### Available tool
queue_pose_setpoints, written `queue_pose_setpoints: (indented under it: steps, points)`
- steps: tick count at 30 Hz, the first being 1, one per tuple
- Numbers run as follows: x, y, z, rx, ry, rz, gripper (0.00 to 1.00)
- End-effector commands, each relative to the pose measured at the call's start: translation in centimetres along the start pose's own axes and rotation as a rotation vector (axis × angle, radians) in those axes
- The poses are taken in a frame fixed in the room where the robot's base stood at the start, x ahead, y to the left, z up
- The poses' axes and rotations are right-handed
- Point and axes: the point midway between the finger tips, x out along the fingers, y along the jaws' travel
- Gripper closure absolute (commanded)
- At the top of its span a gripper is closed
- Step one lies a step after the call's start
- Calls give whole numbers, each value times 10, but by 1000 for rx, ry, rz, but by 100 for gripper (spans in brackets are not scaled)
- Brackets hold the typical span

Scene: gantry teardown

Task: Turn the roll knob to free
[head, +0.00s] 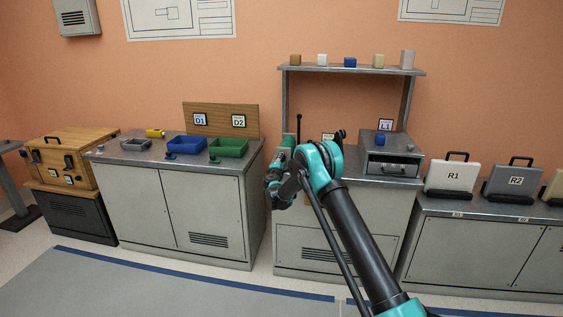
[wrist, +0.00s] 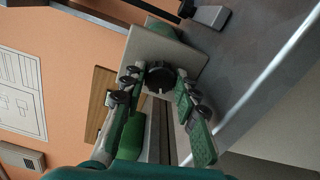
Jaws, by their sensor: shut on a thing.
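The roll knob (wrist: 160,77) is a dark, ridged round knob on a pale square plate (wrist: 185,52) in the wrist view. My gripper (wrist: 157,84) has its two green-padded fingers on either side of the knob, shut on it. The knob's pointer and any position marks cannot be made out. In the head view my gripper (head: 277,187) is at the left front of the middle bench, and my arm hides the knob and much of the gantry there. A green part (wrist: 130,137) shows behind the left finger in the wrist view.
The middle bench (head: 310,250) carries a drawer unit (head: 391,163) under a shelf (head: 350,69) with several small blocks. Blue (head: 187,146) and green (head: 229,148) trays stand on the left bench. Cases R1 (head: 452,177) and R2 (head: 511,181) stand at right. The floor in front is clear.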

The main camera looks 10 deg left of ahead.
Motion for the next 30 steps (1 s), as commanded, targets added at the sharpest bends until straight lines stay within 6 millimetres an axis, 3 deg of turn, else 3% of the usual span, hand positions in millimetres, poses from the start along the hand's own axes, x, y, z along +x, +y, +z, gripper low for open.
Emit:
queue_pose_setpoints:
  steps: [30]
  points:
    - [-1,-1,-1,-928,2,0,99]
